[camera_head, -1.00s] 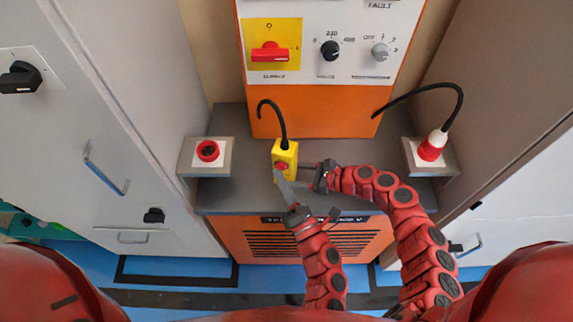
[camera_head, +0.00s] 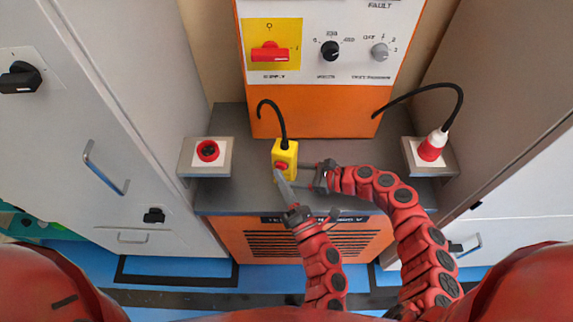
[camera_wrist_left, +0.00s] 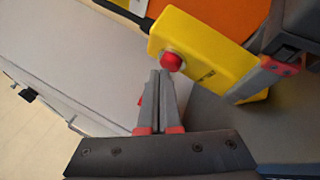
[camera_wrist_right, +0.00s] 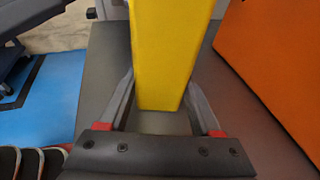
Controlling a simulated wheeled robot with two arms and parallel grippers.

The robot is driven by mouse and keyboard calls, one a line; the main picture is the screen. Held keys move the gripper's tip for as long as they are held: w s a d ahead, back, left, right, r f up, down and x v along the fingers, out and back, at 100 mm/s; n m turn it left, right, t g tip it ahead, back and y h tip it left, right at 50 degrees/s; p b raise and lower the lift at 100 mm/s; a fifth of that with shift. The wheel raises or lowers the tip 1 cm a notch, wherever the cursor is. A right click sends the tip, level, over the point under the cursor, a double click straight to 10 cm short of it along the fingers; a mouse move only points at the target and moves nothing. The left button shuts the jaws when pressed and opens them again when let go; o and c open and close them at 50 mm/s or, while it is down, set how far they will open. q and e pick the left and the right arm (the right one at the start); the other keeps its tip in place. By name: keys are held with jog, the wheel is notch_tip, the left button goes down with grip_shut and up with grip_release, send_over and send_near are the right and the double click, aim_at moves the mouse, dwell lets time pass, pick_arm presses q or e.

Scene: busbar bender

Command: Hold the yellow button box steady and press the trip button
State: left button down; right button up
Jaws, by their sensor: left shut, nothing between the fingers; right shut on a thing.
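The yellow button box (camera_head: 291,150) stands upright on the grey ledge, with a black cable rising from its top. Its red trip button (camera_head: 281,166) is on the front face and also shows in the left wrist view (camera_wrist_left: 172,62). My right gripper (camera_head: 301,171) is shut on the box from the right; the right wrist view shows the yellow body (camera_wrist_right: 168,50) between its fingers. My left gripper (camera_head: 277,174) is shut and empty, its fingertips right at the button. In the left wrist view the tips (camera_wrist_left: 159,74) are beside the button; I cannot tell whether they touch it.
An orange cabinet (camera_head: 315,108) with a red supply switch (camera_head: 269,52) and knobs stands behind the ledge. A red socket (camera_head: 208,150) is to the left, and a red-and-white plug (camera_head: 432,146) with a black cable is to the right. Grey cabinets flank both sides.

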pick_arm(q)
jog(key=shift+w, duration=0.15)
dwell(0.5)
jog(key=shift+w+d, duration=0.15)
jog(key=shift+w, duration=0.15)
jog(key=shift+s, duration=0.45)
jog(key=s+a, duration=0.2)
jog(key=s, duration=0.3)
jog(key=shift+s, duration=0.35)
dwell(0.7)
pick_arm(e)
jog(key=o, duration=1.1)
jog(key=shift+c, duration=0.2)
